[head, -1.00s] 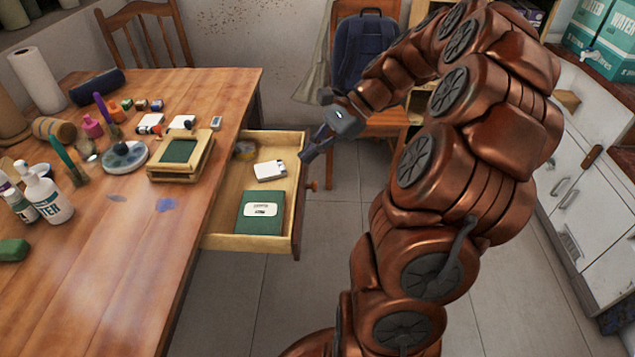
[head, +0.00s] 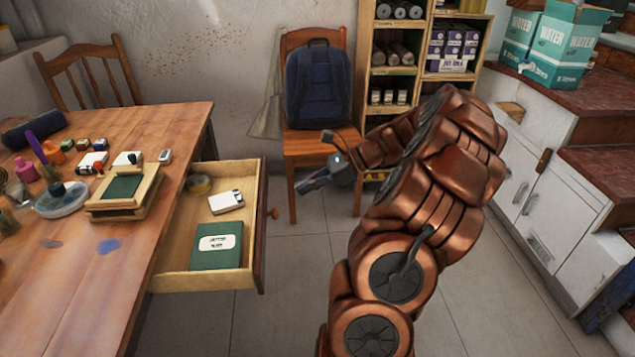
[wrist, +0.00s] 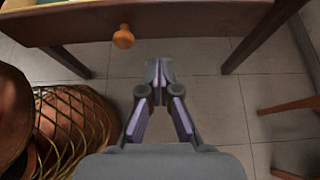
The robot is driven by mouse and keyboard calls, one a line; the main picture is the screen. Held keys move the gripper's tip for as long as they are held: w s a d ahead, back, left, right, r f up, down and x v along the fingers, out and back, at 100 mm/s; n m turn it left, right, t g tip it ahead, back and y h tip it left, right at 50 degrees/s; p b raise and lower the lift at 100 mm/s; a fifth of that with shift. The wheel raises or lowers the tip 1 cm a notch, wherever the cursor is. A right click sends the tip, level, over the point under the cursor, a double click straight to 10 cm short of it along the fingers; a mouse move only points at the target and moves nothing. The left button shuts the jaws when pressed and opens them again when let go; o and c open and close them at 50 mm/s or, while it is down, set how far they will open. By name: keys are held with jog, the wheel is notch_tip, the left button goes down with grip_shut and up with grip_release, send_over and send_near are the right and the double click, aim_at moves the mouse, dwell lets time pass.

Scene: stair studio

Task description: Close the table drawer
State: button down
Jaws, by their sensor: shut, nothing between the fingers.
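The table drawer (head: 262,230) is pulled out from the right side of the wooden table (head: 180,130). It holds a green book (head: 215,258), a small white box (head: 226,202) and a round roll (head: 198,183). Its round wooden knob (head: 273,213) is on the front face. The drawer front (wrist: 160,20) and knob (wrist: 123,38) also show at the top of the wrist view. My gripper (head: 300,187) is shut and empty, to the right of the drawer and apart from it. In the wrist view my gripper (wrist: 158,66) points toward the drawer front, right of the knob.
A chair with a blue backpack (head: 318,85) stands behind my gripper. Shelves (head: 410,70) and white cabinets (head: 540,205) stand farther right. A woven wire basket (wrist: 70,125) is at the left of the wrist view. The tiled floor beside the drawer is clear.

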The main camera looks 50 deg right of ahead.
aim_at(266, 199)
jog(key=x, duration=0.4)
jog(key=r+b+x, duration=0.1)
jog(key=x, duration=0.1)
jog(key=shift+w+a, duration=0.25)
jog(key=shift+a, duration=0.15)
jog(key=shift+w+a, duration=0.45)
jog(key=shift+a+r, duration=0.1)
